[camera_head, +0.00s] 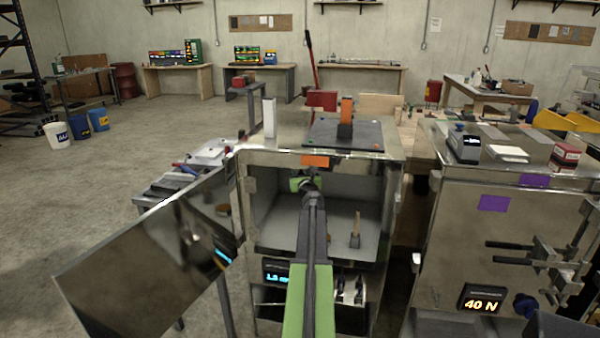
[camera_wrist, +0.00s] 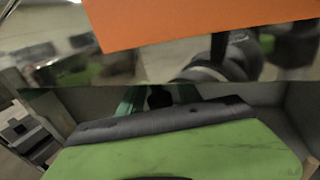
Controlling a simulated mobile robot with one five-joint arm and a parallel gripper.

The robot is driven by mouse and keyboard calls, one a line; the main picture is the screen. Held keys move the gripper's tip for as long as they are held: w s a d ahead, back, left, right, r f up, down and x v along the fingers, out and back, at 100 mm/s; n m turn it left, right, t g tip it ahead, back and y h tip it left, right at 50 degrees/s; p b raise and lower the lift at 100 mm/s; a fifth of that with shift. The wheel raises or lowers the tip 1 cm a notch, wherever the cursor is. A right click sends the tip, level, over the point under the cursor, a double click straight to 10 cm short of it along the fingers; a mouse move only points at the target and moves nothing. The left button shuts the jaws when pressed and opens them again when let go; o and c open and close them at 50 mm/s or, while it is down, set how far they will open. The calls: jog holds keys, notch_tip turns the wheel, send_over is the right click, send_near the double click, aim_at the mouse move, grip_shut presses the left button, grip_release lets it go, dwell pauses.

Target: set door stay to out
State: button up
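A polished metal cabinet (camera_head: 393,165) stands in the middle of the head view with its door (camera_head: 150,250) swung open to the left. I cannot clearly make out a door stay; any such part is too small or hidden. An orange label (camera_head: 315,161) is on the cabinet's top front edge, and it fills the top of the wrist view (camera_wrist: 190,18). My gripper (camera_head: 305,183) is at the cabinet opening, just below the label. In the wrist view my green gripper body covers the bottom, and the fingertips are mostly hidden, so their opening is unclear.
A wooden peg (camera_head: 356,228) stands inside the cabinet. A dark plate with an orange upright piece (camera_head: 346,117) and a white block (camera_head: 269,117) are on top. A second metal cabinet (camera_head: 450,230) with clamps and a "40 N" display stands close at right. Open floor lies left.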

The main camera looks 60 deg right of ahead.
grip_shut()
dwell(1.2)
